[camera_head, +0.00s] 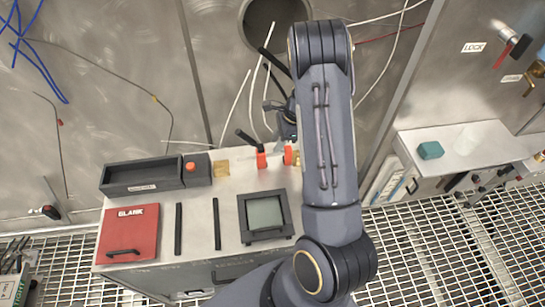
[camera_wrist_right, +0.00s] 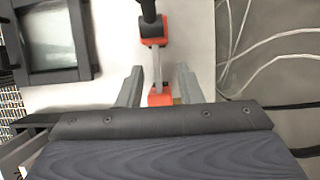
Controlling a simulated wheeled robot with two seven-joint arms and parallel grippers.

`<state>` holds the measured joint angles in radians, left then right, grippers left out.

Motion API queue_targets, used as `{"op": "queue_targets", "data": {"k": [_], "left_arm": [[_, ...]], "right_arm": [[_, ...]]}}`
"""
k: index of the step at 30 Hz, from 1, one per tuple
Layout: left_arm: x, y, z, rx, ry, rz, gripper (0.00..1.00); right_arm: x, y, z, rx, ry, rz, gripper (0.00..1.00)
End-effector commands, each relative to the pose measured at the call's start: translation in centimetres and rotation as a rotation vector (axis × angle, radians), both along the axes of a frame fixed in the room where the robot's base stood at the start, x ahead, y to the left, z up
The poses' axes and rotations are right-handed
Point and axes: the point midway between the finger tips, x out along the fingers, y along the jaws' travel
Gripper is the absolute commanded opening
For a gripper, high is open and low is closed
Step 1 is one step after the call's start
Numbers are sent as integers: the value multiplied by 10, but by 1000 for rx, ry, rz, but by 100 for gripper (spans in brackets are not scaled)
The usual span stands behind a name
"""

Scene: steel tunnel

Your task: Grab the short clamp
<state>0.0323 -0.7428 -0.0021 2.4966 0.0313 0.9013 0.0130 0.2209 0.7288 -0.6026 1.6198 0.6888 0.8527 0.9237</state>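A red clamp with a black handle and a short metal bar (camera_head: 262,159) lies at the back right of the white bench top; I take it for the short clamp. It also shows in the right wrist view (camera_wrist_right: 154,29), with its other red jaw nearer the gripper. My right gripper (camera_head: 281,140) is over the clamp in the head view, partly hidden by its own arm. In the right wrist view its two fingers (camera_wrist_right: 160,82) are apart, one on each side of the clamp's nearer red jaw. Contact cannot be told. My left gripper is not in view.
White cables hang behind the clamp from a round wall opening (camera_head: 272,22). A side shelf (camera_head: 470,143) carries a teal block (camera_head: 430,150).

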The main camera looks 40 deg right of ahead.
Motion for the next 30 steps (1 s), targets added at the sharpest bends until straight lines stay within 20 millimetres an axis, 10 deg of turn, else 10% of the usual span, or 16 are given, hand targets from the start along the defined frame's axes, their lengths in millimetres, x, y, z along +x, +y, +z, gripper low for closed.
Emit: {"op": "queue_targets", "data": {"k": [20, 30], "left_arm": [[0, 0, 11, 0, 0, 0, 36], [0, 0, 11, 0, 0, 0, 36]], "right_arm": [[4, 17, -54, -1, -1, 4, 33], [4, 17, -54, -1, -1, 3, 0]]}}
